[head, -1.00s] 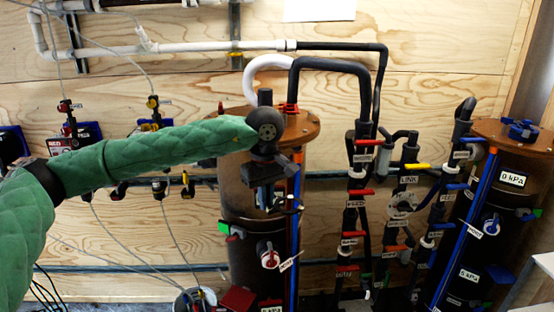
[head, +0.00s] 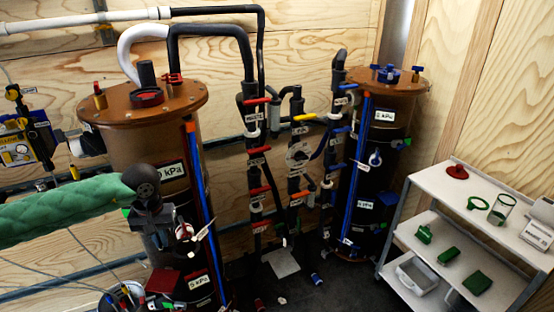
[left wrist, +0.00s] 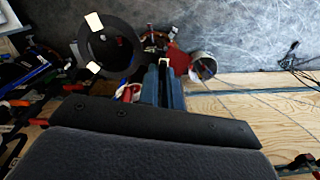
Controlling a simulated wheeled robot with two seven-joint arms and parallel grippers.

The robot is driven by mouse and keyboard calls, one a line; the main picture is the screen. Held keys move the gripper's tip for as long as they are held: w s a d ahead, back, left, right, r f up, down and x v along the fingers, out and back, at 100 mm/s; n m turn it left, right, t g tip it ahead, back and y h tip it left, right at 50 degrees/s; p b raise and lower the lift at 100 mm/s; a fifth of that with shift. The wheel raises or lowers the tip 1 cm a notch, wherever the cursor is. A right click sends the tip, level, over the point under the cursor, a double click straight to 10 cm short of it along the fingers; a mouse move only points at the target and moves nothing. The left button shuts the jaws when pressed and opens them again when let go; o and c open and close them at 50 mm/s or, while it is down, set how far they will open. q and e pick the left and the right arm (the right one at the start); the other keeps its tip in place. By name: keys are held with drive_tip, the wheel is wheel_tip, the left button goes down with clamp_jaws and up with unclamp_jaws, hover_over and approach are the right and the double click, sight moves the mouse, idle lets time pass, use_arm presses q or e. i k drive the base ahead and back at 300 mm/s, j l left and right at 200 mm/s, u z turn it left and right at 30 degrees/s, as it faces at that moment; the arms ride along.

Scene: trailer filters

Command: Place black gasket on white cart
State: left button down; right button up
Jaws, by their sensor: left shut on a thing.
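My left gripper (head: 160,218) is in front of the left tank in the head view, at the end of the green-sleeved arm. It is shut on a black ring, which looks like the black gasket (left wrist: 132,35). The ring shows left of the finger in the left wrist view, but the exact contact is dark. In the head view the gasket is hard to tell from the dark gripper and tank. The white cart (head: 437,190) stands at the right, well away from the gripper. My right gripper is not in view.
The left tank (head: 120,103) and right tank (head: 405,82) stand with pipes and valves between them. The cart's top shelf holds a red part (head: 457,171), a green ring (head: 477,203), a green-rimmed clear cylinder (head: 501,209) and a white device (head: 537,233). Its top left corner has bare room.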

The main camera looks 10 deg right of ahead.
sight(451, 187)
drive_tip(key=k+z, duration=0.25)
drive_tip(key=k+l+z, duration=0.1)
drive_tip(key=k+z, duration=0.2)
drive_tip(key=i+l+z, duration=0.1)
drive_tip(key=z, duration=0.3)
drive_tip(key=i+z, duration=0.3)
drive_tip(key=z, duration=0.15)
drive_tip(key=i+z, duration=0.25)
drive_tip(key=z, duration=0.15)
drive_tip(key=i+j, duration=0.15)
drive_tip(key=i, duration=0.4)
drive_tip(key=i+j, duration=0.15)
drive_tip(key=i, duration=0.35)
